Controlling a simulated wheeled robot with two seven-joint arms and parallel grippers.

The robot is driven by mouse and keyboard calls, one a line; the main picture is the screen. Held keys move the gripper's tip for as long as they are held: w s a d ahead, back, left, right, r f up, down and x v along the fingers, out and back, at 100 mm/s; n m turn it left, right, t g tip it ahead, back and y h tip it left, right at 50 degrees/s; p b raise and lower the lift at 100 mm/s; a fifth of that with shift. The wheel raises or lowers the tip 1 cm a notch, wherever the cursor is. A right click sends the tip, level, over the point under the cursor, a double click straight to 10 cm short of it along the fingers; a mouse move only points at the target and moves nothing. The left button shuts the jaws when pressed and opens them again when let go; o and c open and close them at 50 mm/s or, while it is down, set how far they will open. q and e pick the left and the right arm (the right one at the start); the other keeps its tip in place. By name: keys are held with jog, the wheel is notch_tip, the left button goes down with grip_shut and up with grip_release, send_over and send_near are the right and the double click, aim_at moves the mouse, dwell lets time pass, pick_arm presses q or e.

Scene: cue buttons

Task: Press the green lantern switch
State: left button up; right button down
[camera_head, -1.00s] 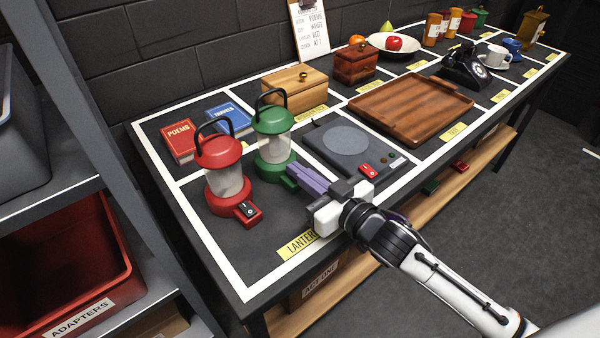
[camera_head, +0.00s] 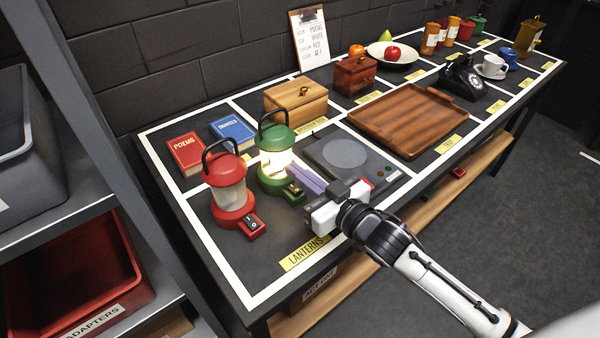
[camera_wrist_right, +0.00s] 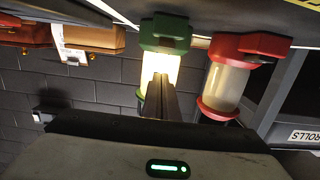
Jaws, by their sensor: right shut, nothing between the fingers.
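The green lantern (camera_head: 277,160) stands on the table's front left section, and its glass glows warm yellow. Its switch (camera_head: 293,192) is on a small green block at its base. My right gripper (camera_head: 300,178) is shut and empty, with its purple-grey fingers just beside the switch block; whether they touch it I cannot tell. In the right wrist view the lit green lantern (camera_wrist_right: 163,38) shows behind the fingers (camera_wrist_right: 160,92). The red lantern (camera_head: 228,185) stands to the left, unlit, with its own switch (camera_head: 251,224). My left gripper is not in view.
Two books (camera_head: 187,152), wooden boxes (camera_head: 296,100) and a wooden tray (camera_head: 405,118) stand further back. A shelf with a red bin (camera_head: 75,275) is at the left.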

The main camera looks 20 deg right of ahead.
pick_arm(q)
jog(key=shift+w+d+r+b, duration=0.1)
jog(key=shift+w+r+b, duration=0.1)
jog(key=shift+b, duration=0.15)
pick_arm(e)
jog(key=s+d+r, duration=0.3)
jog(key=s, duration=0.5)
jog(key=shift+s+r, duration=0.3)
jog(key=shift+s, duration=0.1)
jog(key=shift+d, duration=0.1)
